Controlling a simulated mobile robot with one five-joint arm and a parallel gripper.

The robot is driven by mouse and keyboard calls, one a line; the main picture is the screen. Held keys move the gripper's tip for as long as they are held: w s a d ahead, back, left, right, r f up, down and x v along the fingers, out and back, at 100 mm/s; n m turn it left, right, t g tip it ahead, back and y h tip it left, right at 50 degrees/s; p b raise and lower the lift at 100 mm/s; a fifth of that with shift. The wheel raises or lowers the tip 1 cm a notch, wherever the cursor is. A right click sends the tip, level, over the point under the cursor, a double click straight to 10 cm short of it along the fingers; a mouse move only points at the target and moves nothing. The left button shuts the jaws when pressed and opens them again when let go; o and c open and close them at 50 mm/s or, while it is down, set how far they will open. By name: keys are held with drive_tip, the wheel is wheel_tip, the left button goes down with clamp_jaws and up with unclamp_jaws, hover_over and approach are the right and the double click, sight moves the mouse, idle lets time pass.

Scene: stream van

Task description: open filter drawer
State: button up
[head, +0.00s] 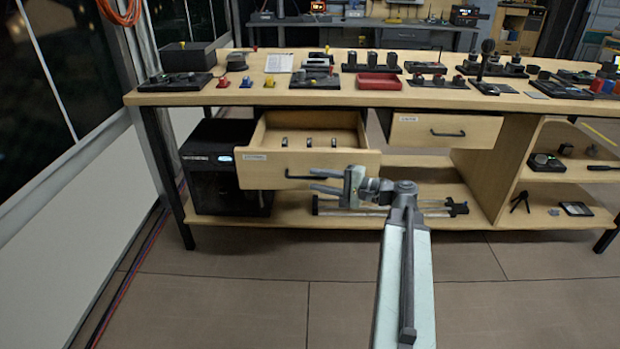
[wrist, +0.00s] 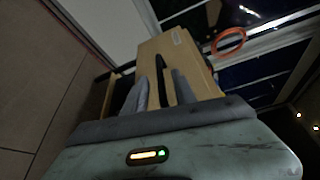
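The left wooden drawer (head: 310,164) under the bench is pulled out, with several small dark items lying inside. Its front has a small label, too small to read, and a black bar handle (head: 300,177). My gripper (head: 318,180) is in front of this drawer front, at the handle's right part. In the wrist view, my open gripper (wrist: 158,92) has one finger on each side of the black handle (wrist: 161,72), with gaps visible. Whether the fingers touch it I cannot tell. The drawer front (wrist: 180,60) appears behind the fingers there.
A second drawer (head: 445,132) to the right is shut. A black box-shaped unit (head: 208,165) stands left of the open drawer. The bench top (head: 240,97) carries several trays and small parts. The floor (head: 270,265) in front is clear.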

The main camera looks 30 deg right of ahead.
drive_tip(key=v, duration=0.4)
drive_tip(key=shift+s, duration=0.1)
